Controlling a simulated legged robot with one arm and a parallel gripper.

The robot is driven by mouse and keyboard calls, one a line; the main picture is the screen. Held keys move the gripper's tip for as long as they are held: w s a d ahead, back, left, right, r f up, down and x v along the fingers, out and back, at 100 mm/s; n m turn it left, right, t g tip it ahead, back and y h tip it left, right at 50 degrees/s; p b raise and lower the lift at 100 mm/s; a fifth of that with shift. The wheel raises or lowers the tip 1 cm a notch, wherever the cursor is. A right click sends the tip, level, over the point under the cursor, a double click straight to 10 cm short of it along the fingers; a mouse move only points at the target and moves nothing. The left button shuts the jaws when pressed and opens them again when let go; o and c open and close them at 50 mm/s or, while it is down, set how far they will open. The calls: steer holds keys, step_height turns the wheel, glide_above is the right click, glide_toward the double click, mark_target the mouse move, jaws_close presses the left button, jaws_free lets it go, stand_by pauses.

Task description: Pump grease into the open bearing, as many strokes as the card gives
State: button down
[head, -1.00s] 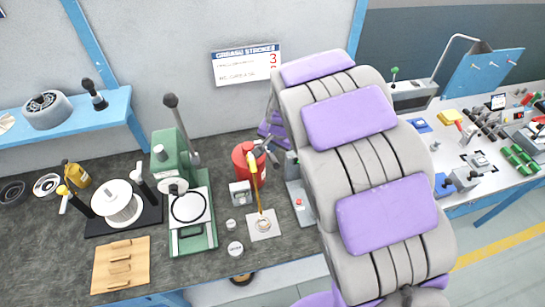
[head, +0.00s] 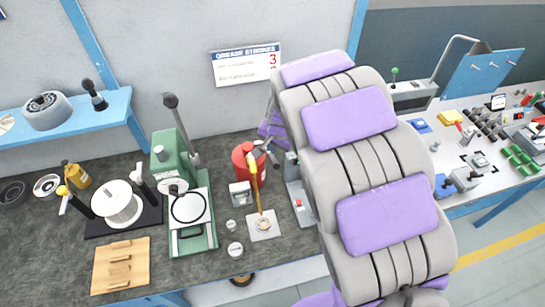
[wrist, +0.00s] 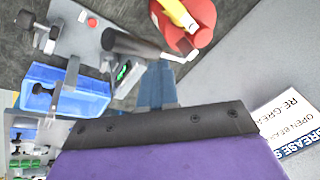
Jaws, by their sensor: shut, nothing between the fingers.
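A red grease pump (head: 241,163) stands on the dark bench with a yellow hose (head: 254,178) running down to the open bearing (head: 263,225) on a pale square plate. The wrist view shows the red pump body (wrist: 200,20) at the top. My gripper (wrist: 157,85) is shut and empty, close to a dark bar with a pale end (wrist: 140,45) beside the pump; I cannot tell whether they touch. In the head view my arm largely hides the gripper. The grease strokes card (head: 246,65) on the wall shows a large red 3; a lower red figure is partly hidden by my arm.
Left of the pump stand a green press (head: 190,215), a white spool (head: 117,205) and a wooden board (head: 121,265). A small grey gauge box (head: 240,194) is close to the pump. Bare bench lies at the front left.

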steer(key=shift+s+f, duration=0.1)
stand_by(0.7)
steer(key=shift+s+d+f, duration=0.1)
steer(key=shift+s+f, duration=0.05)
steer(key=shift+f, duration=0.05)
step_height(320, 180, down, 6)
steer(key=s+b, duration=0.3)
steer(key=shift+d, duration=0.45)
stand_by(6.1)
